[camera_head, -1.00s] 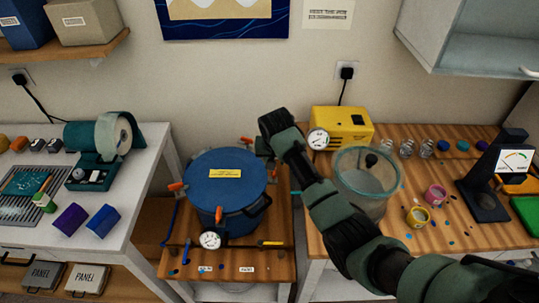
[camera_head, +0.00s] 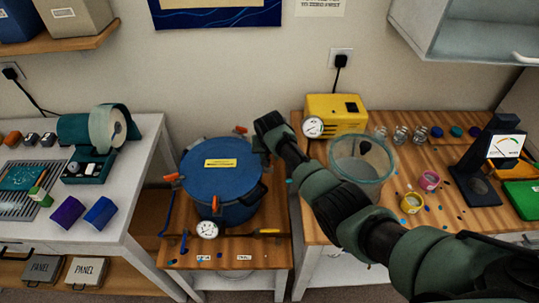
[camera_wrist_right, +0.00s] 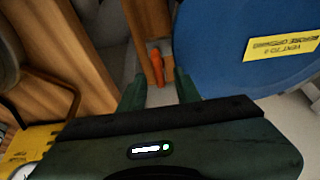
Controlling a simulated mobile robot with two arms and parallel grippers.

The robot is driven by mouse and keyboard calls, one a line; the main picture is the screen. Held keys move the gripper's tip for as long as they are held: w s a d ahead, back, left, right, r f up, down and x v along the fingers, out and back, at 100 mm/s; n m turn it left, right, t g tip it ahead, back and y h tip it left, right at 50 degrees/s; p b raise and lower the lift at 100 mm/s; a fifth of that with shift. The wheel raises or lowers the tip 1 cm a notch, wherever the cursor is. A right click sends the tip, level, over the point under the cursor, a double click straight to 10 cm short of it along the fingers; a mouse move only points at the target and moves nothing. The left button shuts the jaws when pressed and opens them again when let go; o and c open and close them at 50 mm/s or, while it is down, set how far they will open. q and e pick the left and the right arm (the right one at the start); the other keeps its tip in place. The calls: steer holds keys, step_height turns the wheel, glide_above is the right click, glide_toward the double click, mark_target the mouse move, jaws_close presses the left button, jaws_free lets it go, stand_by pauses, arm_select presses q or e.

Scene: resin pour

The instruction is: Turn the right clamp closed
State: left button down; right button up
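The blue pressure pot (camera_head: 200,160) has a round lid with a yellow label (camera_head: 221,163). Orange-handled clamps show at its back (camera_head: 240,130), left (camera_head: 172,177) and front (camera_head: 215,203). My right gripper (camera_head: 260,148) hangs at the lid's right side, pointing down, and hides the clamp there in the head view. In the right wrist view, that orange clamp handle (camera_wrist_right: 157,68) stands between the spread fingers of my right gripper (camera_wrist_right: 160,91), with gaps visible at its sides. The lid (camera_wrist_right: 225,55) is close beside the fingers. My left gripper is not in view.
The yellow pump (camera_head: 335,112) with a gauge and a clear glass vessel (camera_head: 345,150) stand on the right bench, near my right arm. A pressure gauge (camera_head: 207,229) sits at the pot's front. The white table (camera_head: 105,222) is at left.

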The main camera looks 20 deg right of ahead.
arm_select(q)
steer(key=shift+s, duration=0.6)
arm_select(e)
jaws_close()
